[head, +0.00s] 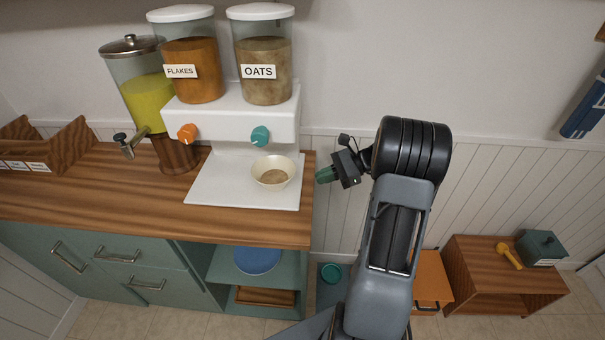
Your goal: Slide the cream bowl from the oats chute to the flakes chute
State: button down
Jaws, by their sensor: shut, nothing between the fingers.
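The cream bowl (272,172) stands upright on the white base tray (223,185) of the dispenser, below the oats chute. Something tan shows inside it. The oats container (265,85) is on the right, with a teal knob (261,136) below it. The flakes container (193,80) is on the left, with an orange knob (188,132) below it. The tray under the flakes chute is empty. My gripper (322,175) is shut and empty. In the picture it lies to the right of the bowl, apart from it, near the counter's right end.
A drink dispenser with yellow liquid (147,100) stands left of the tray, its tap pointing forward. A wooden box (45,147) is at the far left. The wooden counter (120,205) is clear in front. A low wooden stand (480,270) is at the lower right.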

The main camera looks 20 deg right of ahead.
jog(key=w+d+f+m+t+y, duration=0.1)
jog(key=d+f+m+t+y, duration=0.15)
jog(key=d+m+t, duration=0.4)
jog(key=shift+n+g+h, duration=0.25)
jog(key=shift+n+g, duration=0.4)
jog(key=shift+n, duration=0.2)
jog(key=x, duration=0.3)
jog(key=p+x, duration=0.1)
jog(key=x, duration=0.6)
jog(key=shift+w+d+f+p, duration=0.1)
jog(key=shift+w+f+p, duration=0.2)
jog(key=shift+w+p, duration=0.1)
jog(key=shift+w+a+f, duration=0.1)
jog(key=shift+w+a, duration=0.25)
jog(key=shift+a, duration=0.3)
